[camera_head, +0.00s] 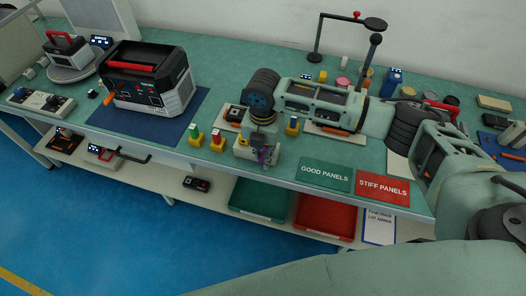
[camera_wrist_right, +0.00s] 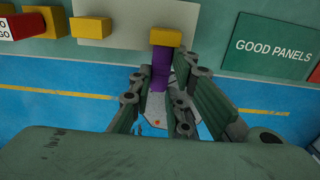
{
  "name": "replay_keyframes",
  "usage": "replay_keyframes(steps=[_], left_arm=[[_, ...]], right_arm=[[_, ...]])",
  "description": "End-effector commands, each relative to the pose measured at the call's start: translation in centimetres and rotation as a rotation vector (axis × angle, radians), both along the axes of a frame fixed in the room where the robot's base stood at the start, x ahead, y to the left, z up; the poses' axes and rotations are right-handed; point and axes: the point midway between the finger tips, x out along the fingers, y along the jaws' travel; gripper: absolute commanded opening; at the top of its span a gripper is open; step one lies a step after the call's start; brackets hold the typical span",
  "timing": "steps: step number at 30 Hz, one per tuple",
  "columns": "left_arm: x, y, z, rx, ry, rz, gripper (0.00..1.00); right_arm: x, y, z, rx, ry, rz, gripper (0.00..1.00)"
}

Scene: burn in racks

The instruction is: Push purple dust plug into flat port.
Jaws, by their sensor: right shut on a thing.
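My right gripper (camera_head: 262,152) is at the front edge of the bench, pointing down. In the right wrist view its fingers (camera_wrist_right: 160,100) are closed around the purple dust plug (camera_wrist_right: 161,66). The plug's purple body shows between the fingers, below a yellow block (camera_wrist_right: 165,37); I cannot tell whether the two are joined. The plug also shows as a small purple piece in the head view (camera_head: 264,158). A pale plate lies beside the gripper. I cannot make out the flat port or whether the plug touches it. My left gripper is not in view.
A black-and-grey instrument (camera_head: 150,85) stands on a blue mat (camera_head: 185,128) to the left. Small yellow-based pieces (camera_head: 217,140) stand near the edge. Green GOOD PANELS (camera_head: 325,174) and red STIFF PANELS (camera_head: 383,188) labels are to the right. Green (camera_head: 257,200) and red bins (camera_head: 325,217) sit below.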

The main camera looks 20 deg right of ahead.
Motion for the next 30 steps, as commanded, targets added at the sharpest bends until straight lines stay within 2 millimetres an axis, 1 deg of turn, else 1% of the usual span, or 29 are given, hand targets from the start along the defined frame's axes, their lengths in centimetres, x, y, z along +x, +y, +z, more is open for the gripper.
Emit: replay_keyframes(steps=[14, 30], left_arm=[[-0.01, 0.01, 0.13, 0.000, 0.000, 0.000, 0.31], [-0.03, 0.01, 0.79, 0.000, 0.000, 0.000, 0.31]], right_arm=[[-0.04, 0.00, 0.08, -0.001, 0.000, 0.002, 0.00], [-0.62, 0.43, 0.06, 0.001, 0.001, 0.002, 0.00]])
